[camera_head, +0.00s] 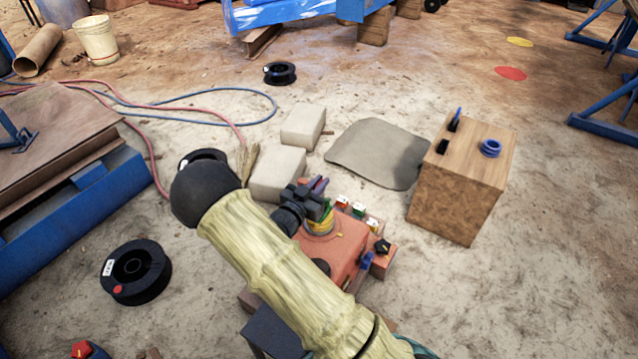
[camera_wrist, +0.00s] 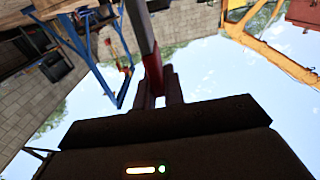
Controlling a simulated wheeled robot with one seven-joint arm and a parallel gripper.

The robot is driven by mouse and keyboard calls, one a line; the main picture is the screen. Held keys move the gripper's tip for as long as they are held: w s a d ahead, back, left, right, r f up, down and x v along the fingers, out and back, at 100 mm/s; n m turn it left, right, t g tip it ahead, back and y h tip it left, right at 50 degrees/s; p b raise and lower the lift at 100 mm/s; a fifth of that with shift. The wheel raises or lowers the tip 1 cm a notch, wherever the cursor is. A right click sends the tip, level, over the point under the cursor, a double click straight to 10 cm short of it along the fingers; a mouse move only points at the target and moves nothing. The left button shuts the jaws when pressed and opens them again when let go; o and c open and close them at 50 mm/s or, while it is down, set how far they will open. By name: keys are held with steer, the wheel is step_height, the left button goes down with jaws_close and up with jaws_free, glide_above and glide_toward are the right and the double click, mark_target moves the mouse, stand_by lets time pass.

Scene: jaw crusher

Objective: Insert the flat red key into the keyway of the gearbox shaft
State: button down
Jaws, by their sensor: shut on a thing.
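The red gearbox (camera_head: 338,247) stands on the ground in the middle of the head view, partly behind my arm. A yellow-green ring (camera_head: 320,224) sits on its top, just below my dark gripper (camera_head: 310,202). In the wrist view my gripper (camera_wrist: 160,85) is shut on a dark red piece, the red key (camera_wrist: 151,66). A grey bar (camera_wrist: 140,25) runs from the top edge down to the key; I cannot tell whether it is the shaft. The keyway is not visible, and contact between key and shaft cannot be made out.
Small coloured parts (camera_head: 358,213) lie beside the gearbox. Pale blocks (camera_head: 303,126) and a grey mat (camera_head: 378,153) lie behind it. A wooden box (camera_head: 460,185) stands at right. Black spools (camera_head: 136,272) and hoses (camera_head: 215,112) lie at left. The right foreground is clear.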

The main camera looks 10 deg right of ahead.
steer(key=shift+f+b, duration=1.35)
steer(key=shift+f, duration=1.05)
steer(key=c, duration=1.4)
jaws_free()
steer(key=p+v, duration=0.6)
steer(key=v, duration=1.1)
steer(key=shift+s, duration=0.2)
steer(key=shift+w+a+r, duration=0.1)
steer(key=shift+a+r, duration=0.05)
